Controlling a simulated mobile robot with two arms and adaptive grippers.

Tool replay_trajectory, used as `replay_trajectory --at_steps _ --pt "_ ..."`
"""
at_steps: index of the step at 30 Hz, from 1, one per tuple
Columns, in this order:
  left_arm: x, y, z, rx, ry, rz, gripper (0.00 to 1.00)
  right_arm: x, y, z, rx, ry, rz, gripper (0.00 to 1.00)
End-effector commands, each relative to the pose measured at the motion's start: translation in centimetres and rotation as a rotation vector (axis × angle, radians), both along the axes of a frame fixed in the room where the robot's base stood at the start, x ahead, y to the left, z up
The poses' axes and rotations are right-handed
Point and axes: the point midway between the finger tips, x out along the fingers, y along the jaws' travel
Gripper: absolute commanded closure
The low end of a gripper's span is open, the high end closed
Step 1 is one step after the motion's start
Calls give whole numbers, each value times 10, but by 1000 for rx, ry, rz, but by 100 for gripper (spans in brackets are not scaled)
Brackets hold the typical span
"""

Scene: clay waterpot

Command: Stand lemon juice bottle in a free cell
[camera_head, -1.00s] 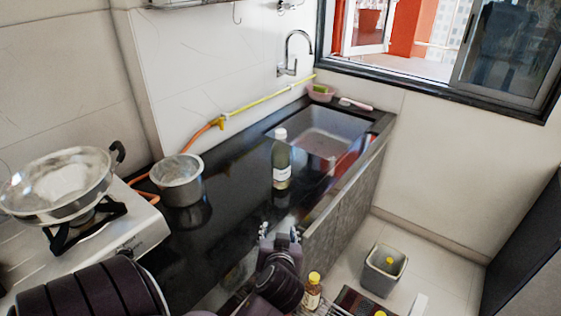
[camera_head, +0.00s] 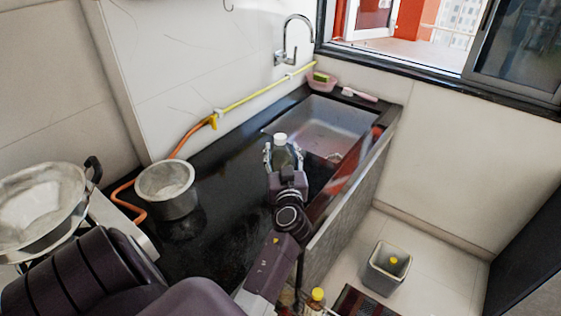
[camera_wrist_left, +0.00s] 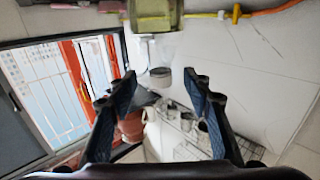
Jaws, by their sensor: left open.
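My left gripper (camera_head: 283,162) is open, with a finger on each side of the bottle in the head view. In the left wrist view the bottle (camera_wrist_left: 155,14) is cut off by the top edge, beyond the tips of the open left gripper (camera_wrist_left: 160,85). Whether the fingers touch it is not clear. The bottle's lower part is hidden behind the gripper. My right gripper is not in view. No celled holder is clearly visible.
A metal pot (camera_head: 168,190) stands left on the counter (camera_head: 225,200), near a wide pan (camera_head: 38,200) on the stove. The sink (camera_head: 330,125) lies behind. A grey bin (camera_head: 386,270) and a yellow-capped bottle (camera_head: 317,297) are low at right.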

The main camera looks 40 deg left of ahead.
Motion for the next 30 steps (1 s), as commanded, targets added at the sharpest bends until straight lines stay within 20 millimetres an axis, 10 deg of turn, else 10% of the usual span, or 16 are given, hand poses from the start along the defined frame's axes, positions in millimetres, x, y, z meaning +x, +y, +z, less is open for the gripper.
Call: replay_trajectory --at_steps 18,30 --pt "29 31 8 0 0 1 54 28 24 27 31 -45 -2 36" --pt "29 31 8 0 0 1 99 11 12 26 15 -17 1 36"
